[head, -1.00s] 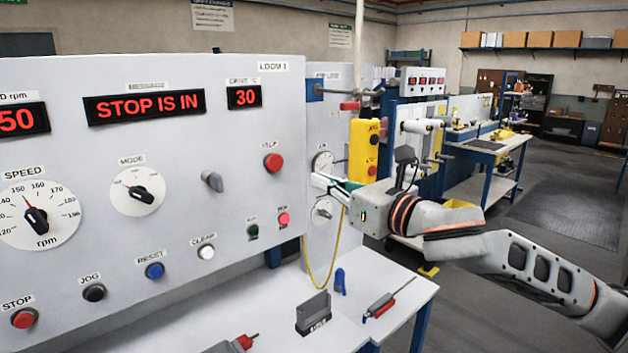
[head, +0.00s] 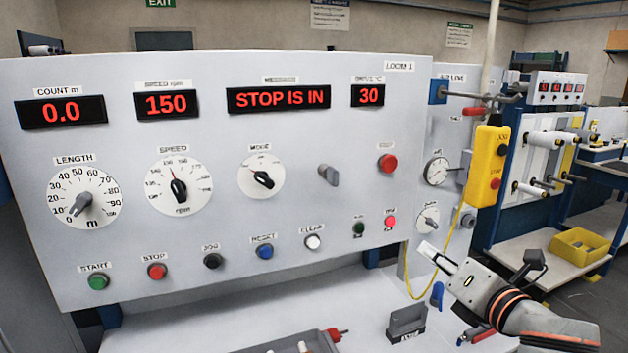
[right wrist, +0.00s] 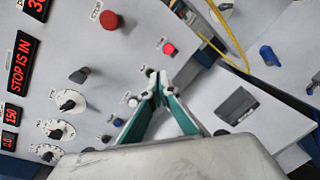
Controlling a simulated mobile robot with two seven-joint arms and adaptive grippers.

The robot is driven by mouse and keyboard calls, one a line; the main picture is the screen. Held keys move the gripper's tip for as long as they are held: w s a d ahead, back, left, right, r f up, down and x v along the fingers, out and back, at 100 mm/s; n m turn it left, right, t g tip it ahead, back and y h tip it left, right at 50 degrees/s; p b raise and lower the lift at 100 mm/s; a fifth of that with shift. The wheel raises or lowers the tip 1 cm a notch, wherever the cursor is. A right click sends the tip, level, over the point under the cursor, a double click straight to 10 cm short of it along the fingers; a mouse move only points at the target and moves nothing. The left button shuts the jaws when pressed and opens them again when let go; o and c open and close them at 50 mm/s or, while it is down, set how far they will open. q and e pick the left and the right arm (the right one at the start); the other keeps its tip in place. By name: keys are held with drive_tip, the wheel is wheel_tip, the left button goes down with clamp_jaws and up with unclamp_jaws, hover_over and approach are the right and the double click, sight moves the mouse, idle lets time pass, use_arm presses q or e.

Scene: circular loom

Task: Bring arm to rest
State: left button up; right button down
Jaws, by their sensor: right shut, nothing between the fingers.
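My right gripper (head: 432,252) is in the head view at the lower right, in front of the right part of the loom panel (head: 300,200). Its fingers are shut and empty. In the right wrist view the closed green-edged fingertips (right wrist: 158,85) point toward the panel, with the lit red button (right wrist: 169,49) beyond them. I cannot tell a gap to the panel exactly, but no contact shows. The display (head: 279,97) reads STOP IS IN. My left gripper is not in view.
A yellow pendant (head: 488,165) hangs right of the panel on a yellow cable. Below it, the white bench (head: 360,300) carries a grey block (head: 406,322), a blue item (head: 437,294) and a tray with tools. A yellow bin (head: 580,246) stands on a bench at the right.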

drive_tip(key=s+d+f+m+g+h, duration=0.25)
drive_tip(key=s+f+m, duration=0.25)
drive_tip(key=f+m, duration=0.3)
drive_tip(key=s+d+f+m+g+h, duration=0.15)
drive_tip(key=s+d+f+m, duration=0.35)
drive_tip(key=f, duration=0.6)
drive_tip(key=s+d+f+m+g+h, duration=0.2)
drive_tip(key=s+d+f+m+g, duration=0.1)
drive_tip(key=s+f+m, duration=0.3)
drive_tip(key=s+d+f+m+g+h, duration=0.2)
drive_tip(key=s+d+f+m+h, duration=0.15)
drive_tip(key=s+f, duration=0.4)
drive_tip(key=a+f+m+t+y, duration=0.3)
drive_tip(key=a+f+y, duration=0.5)
drive_tip(key=a+f, duration=0.6)
drive_tip(key=shift+a+m+t, duration=0.3)
drive_tip(key=shift+a+m, duration=0.25)
drive_tip(key=shift+a, duration=0.3)
drive_tip(key=shift+r, duration=0.1)
